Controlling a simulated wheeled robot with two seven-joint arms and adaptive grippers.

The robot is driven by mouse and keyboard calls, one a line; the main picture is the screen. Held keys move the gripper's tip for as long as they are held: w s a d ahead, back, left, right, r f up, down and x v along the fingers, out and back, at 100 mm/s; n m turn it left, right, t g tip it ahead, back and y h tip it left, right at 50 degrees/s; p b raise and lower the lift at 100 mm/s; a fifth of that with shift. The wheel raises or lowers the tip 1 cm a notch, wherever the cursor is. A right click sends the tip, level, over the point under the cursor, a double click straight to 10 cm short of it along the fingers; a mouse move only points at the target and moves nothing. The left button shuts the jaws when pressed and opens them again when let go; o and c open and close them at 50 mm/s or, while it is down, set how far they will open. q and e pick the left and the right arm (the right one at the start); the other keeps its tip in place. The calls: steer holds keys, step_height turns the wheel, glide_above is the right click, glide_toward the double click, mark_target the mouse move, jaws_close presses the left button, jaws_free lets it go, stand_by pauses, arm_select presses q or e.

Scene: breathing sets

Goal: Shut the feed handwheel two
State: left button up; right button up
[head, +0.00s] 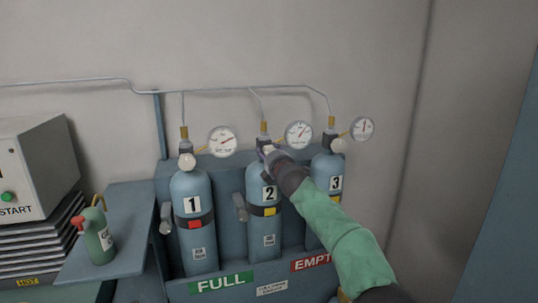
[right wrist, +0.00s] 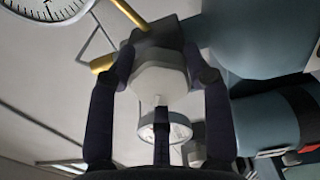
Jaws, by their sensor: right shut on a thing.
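Feed handwheel two is a pale faceted knob (right wrist: 158,78) on the valve of the blue cylinder marked 2 (head: 262,225). My right gripper (head: 272,152) reaches in from the lower right in the head view and mostly hides this knob. My left gripper is not in view.
Cylinders 1 (head: 196,240) and 3 (head: 325,172) stand on either side, with pale handwheels (head: 187,162) and (head: 339,145) on their valves. Thin pipes run along the wall above. A green spray bottle (head: 100,240) stands on a shelf at left, near a START box (head: 45,160).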

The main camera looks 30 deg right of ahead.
steer(key=m, duration=0.6)
steer(key=shift+s+d+r+m, duration=0.1)
steer(key=shift+d+r+m, duration=0.05)
steer(key=shift+r+m, duration=0.15)
steer(key=m, duration=0.4)
steer(key=shift+f+m, duration=0.2)
steer(key=shift+m, duration=0.2)
steer(key=shift+f, duration=0.1)
steer(key=o, duration=1.2)
steer(key=shift+d+f, duration=0.1)
steer(key=shift+c, duration=0.2)
